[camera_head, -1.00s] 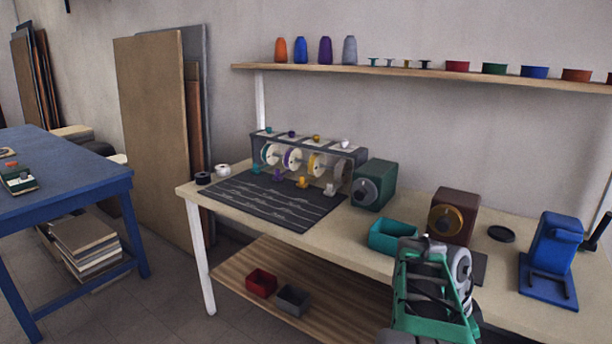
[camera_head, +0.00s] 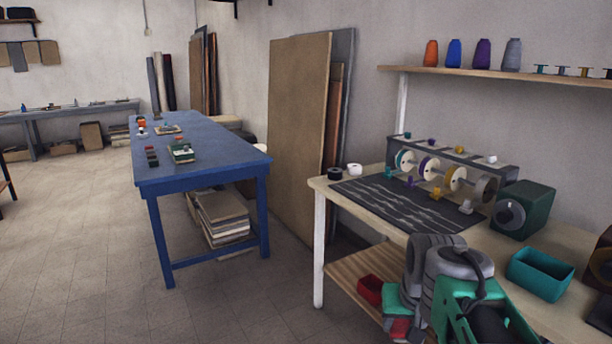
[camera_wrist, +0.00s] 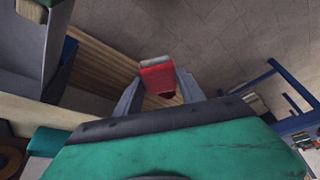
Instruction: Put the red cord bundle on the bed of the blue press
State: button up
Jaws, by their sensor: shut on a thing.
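My gripper (camera_wrist: 161,84) shows in the wrist view with its two grey fingers on either side of a red block-like bundle (camera_wrist: 157,75) with a pale grey end. I take this for the red cord bundle; single cords cannot be made out. It is held in the air, with the floor and a wooden shelf behind it. In the head view my arm is at the lower right, by the front of the wooden bench, and a red patch (camera_head: 400,328) shows under the green hand. The blue press is outside the present head view.
The wooden bench (camera_head: 562,244) carries a dark mat (camera_head: 385,203), spool rack (camera_head: 455,178), green machine (camera_head: 522,210) and teal bin (camera_head: 540,272). A red bin (camera_head: 369,290) sits on its lower shelf. A blue table (camera_head: 205,140) stands left, with open floor (camera_head: 80,230) beside it.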

jog(key=a+r+n, duration=0.1)
jog(key=a+n, duration=0.1)
jog(key=a, duration=0.6)
jog(key=w+r+p, duration=0.3)
jog(key=r+p, duration=1.3)
jog(key=p, duration=0.4)
jog(key=s+f, duration=0.4)
jog(key=f, duration=0.2)
jog(key=shift+s+d+y+b, duration=0.25)
jog(key=shift+s+y+b, duration=0.05)
jog(key=shift+y, duration=0.1)
jog(key=shift+r, duration=0.1)
